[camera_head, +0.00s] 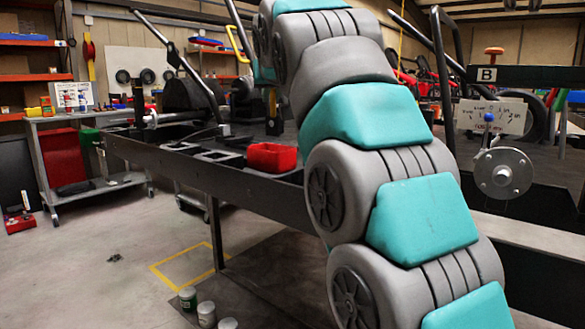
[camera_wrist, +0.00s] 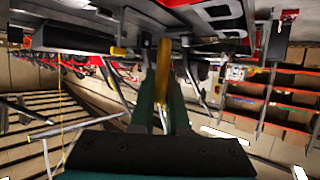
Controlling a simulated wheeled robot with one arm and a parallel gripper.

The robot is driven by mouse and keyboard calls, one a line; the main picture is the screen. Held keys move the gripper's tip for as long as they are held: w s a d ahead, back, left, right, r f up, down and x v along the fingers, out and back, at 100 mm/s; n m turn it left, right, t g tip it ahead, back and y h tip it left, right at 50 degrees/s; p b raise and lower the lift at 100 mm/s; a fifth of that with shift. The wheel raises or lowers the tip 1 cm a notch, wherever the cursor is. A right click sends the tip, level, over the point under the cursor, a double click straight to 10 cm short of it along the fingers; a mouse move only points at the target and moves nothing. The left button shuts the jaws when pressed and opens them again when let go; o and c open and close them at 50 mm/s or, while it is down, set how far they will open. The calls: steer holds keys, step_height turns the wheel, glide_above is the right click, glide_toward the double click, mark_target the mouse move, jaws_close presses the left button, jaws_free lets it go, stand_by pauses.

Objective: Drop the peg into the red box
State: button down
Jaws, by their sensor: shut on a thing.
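The red box (camera_head: 272,158) is a small open tray on the dark frame of the stand, left of my arm in the head view. My gripper (camera_head: 273,124) shows small behind my arm, pointing down, above the red box in the picture; I cannot tell its exact depth from the box. In the wrist view my gripper (camera_wrist: 162,100) has two dark green fingers shut on the peg (camera_wrist: 162,72), a yellow-brown bar upright between them. The peg appears clear of the stand. I cannot make out the red box surely in the wrist view.
Dark metal trays (camera_head: 219,156) lie left of the red box on the stand. A grey cart (camera_head: 98,183) stands at the left. Several cans (camera_head: 206,314) stand on the floor. A round metal hub (camera_head: 502,175) is at the right. The left floor is mostly clear.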

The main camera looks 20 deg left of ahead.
mark_target(276, 159)
steer(key=w+f+b, duration=0.1)
steer(key=f+b, duration=0.1)
steer(key=f, duration=0.1)
steer(key=w+f+b, duration=0.1)
steer(key=f+b, duration=0.1)
steer(key=f, duration=0.1)
steer(key=w+f+b, duration=0.2)
steer(key=f, duration=0.1)
steer(key=shift+a+f, duration=0.2)
steer(key=shift+a, duration=0.05)
steer(key=shift+w, duration=0.1)
steer(key=c, duration=0.8)
jaws_free()
steer(key=shift+c, duration=0.2)
steer(key=shift+d+r, duration=0.1)
steer(key=v, duration=0.7)
steer(key=shift+s, duration=0.4)
steer(key=shift+r, duration=0.1)
